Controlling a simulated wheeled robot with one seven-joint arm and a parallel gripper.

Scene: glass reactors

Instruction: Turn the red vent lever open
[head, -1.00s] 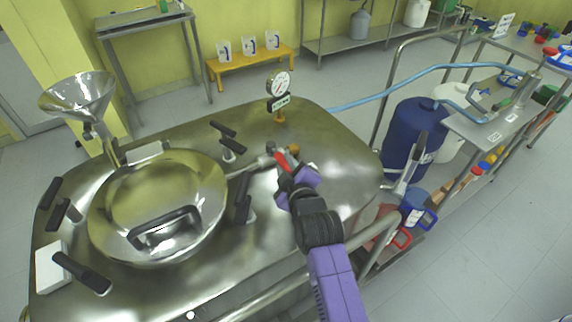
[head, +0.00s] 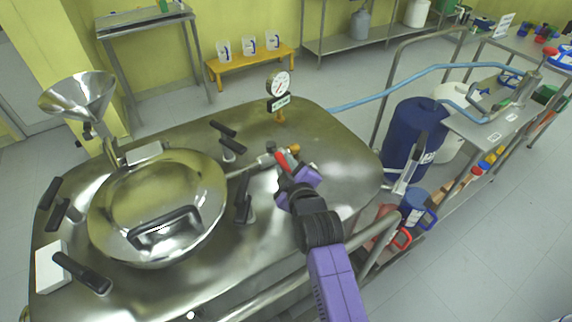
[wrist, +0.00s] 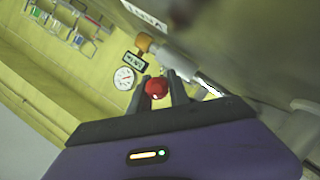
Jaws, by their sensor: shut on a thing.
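The red vent lever (head: 281,160) sits on a short valve pipe on top of the steel reactor (head: 317,146), just right of the round lid. My gripper (head: 284,176) reaches it from the front right. In the wrist view the red lever end (wrist: 156,88) lies between the two dark fingertips (wrist: 157,84), which are shut on it. The gripper hides part of the lever and its pivot. A pressure gauge (head: 279,86) with a small dark label stands behind the valve, and it also shows in the wrist view (wrist: 124,78).
The round lid (head: 160,190) with black clamp handles (head: 243,208) is left of my gripper. A steel funnel (head: 78,95) stands at the far left. A steel rail and a blue drum (head: 412,135) are at the right.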

